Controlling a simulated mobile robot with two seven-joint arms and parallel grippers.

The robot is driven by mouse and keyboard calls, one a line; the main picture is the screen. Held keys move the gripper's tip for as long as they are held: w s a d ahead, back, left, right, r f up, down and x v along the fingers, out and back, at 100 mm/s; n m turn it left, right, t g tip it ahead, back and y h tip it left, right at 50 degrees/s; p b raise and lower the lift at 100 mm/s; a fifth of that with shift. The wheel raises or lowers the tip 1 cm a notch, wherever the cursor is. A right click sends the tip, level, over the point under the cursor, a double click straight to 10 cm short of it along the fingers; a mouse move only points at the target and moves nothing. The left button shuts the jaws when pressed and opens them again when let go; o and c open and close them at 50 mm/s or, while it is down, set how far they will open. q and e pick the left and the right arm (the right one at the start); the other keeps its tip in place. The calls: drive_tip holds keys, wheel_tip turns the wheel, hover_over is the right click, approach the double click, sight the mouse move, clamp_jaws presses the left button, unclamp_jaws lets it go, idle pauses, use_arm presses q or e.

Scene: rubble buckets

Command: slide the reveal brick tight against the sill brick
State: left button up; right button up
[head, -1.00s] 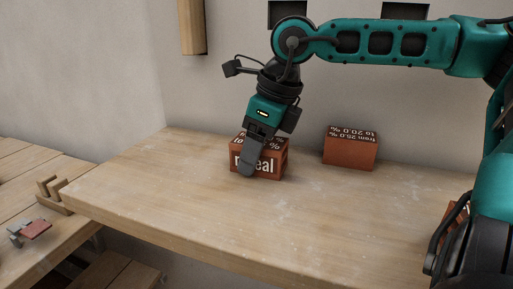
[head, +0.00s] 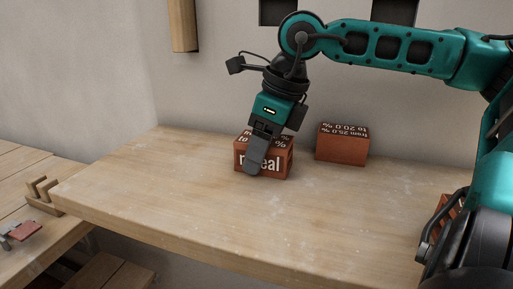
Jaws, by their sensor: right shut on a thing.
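The reveal brick (head: 280,161) is a red-orange block with white lettering, standing on the wooden bench left of the middle. My right gripper (head: 254,168) reaches down from above and is shut on it, with one dark finger across its front face covering part of the word. Another red-orange brick (head: 342,149) stands to its right and a little farther back, with percent lettering on its top. No name shows on that brick, so I cannot tell whether it is the sill brick. A narrow gap shows between the two. My left gripper is not in view.
A further red-orange brick (head: 445,208) is mostly hidden behind my arm at the right. The bench (head: 220,220) is clear in front of the bricks. A lower wooden table at the left holds a small wooden rack (head: 42,193) and a reddish tool (head: 24,231).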

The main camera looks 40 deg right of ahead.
sight(283, 143)
drive_tip(key=shift+s, duration=0.2)
drive_tip(key=shift+s+d+b, duration=0.3)
drive_tip(key=shift+s+b, duration=0.2)
drive_tip(key=shift+b, duration=0.05)
drive_tip(key=shift+s+d+b, duration=0.3)
drive_tip(key=shift+s+b, duration=0.2)
drive_tip(key=shift+b, duration=0.05)
drive_tip(key=shift+s, duration=0.4)
drive_tip(key=shift+a+b, duration=0.15)
drive_tip(key=shift+b, duration=0.15)
drive_tip(key=o, duration=1.4)
drive_tip(key=shift+f, duration=0.1)
